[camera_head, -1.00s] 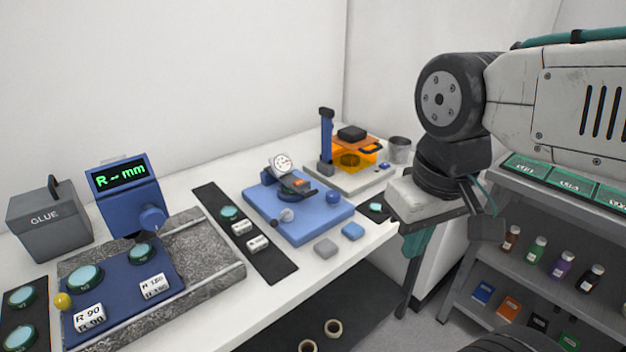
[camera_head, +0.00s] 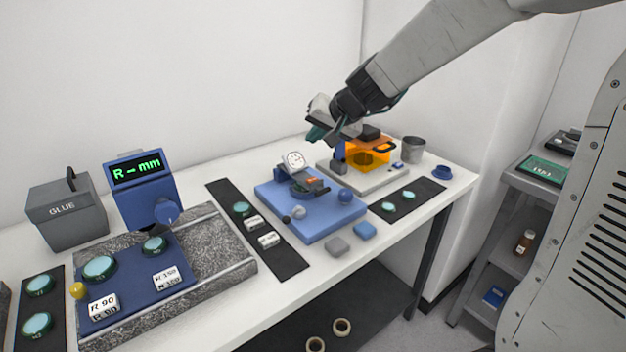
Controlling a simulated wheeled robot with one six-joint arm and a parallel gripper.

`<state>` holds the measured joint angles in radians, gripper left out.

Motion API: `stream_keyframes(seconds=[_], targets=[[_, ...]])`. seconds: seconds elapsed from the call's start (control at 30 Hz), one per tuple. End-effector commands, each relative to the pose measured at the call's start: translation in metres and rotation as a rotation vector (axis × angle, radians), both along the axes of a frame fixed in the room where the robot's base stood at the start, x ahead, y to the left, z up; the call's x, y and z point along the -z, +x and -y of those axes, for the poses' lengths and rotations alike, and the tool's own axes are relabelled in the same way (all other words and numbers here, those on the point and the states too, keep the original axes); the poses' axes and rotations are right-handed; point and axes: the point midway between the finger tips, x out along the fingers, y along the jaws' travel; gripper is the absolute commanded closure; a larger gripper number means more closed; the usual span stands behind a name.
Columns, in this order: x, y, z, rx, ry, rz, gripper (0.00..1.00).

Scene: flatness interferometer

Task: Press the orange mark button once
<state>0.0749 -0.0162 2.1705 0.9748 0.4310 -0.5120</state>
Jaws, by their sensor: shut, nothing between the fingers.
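A small orange-red patch (camera_head: 313,182) shows on the dark part beside the dial gauge (camera_head: 294,160) on the blue block fixture (camera_head: 330,222). I cannot tell whether it is the mark button. A see-through orange hood (camera_head: 380,152) stands on a pale base plate (camera_head: 360,187) behind the fixture, with a small blue part (camera_head: 398,165) at its right. My gripper (camera_head: 317,134) is shut and empty, in the air above the dial gauge. It and my wrist hide the top of the blue column by the hood.
A blue readout unit (camera_head: 140,190) stands behind a granite slab (camera_head: 228,255) at left, with a grey glue box (camera_head: 65,217) beside it. Grey and blue blocks (camera_head: 365,230) lie at the table's front edge. A grey cup (camera_head: 413,149) stands at the back right.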

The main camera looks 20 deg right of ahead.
Motion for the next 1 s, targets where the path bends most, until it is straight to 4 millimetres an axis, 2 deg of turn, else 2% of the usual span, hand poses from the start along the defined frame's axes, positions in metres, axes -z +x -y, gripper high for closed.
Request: stream_keyframes(seconds=[0.1, 0.37, 0.53, 1.0], targets=[[0.003, 0.007, 0.003, 0.017, 0.004, 0.005, 1.00], [0.002, 0.006, 0.003, 0.018, 0.004, 0.005, 1.00], [0.010, 0.006, 0.003, 0.017, 0.005, 0.004, 1.00], [0.072, 0.006, 0.003, 0.017, 0.006, 0.001, 1.00]])
